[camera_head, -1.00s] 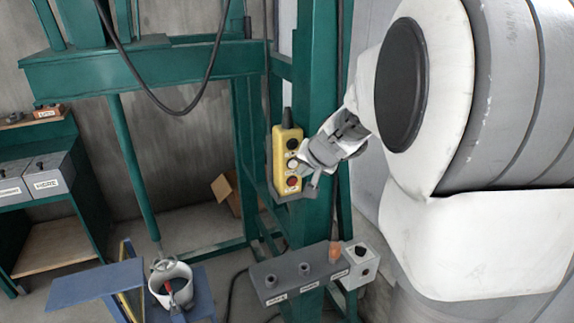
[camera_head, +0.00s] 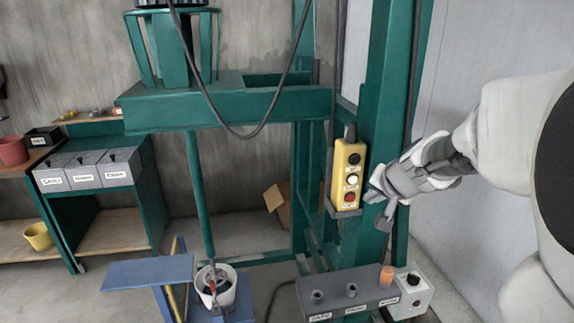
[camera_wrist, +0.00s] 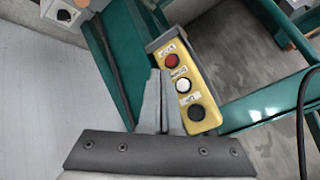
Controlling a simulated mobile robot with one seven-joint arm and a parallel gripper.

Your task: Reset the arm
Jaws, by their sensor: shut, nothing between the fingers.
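My gripper (camera_head: 380,205) is at the right of the head view, close to the green post. Its fingers are shut and empty. A yellow control box (camera_head: 347,175) with black, white and red buttons hangs on the post, just left of my gripper. In the wrist view the yellow box (camera_wrist: 190,82) stands just beyond the shut fingers (camera_wrist: 163,85). Whether the fingers touch it cannot be told. My arm reaches in from the right edge of the head view.
A green frame (camera_head: 230,105) with a hanging black cable fills the middle. A grey holder box (camera_head: 350,290) and a white switch box (camera_head: 410,290) sit low on the post. A white bucket (camera_head: 226,290) stands at the lower middle. Labelled grey boxes (camera_head: 85,170) are at left.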

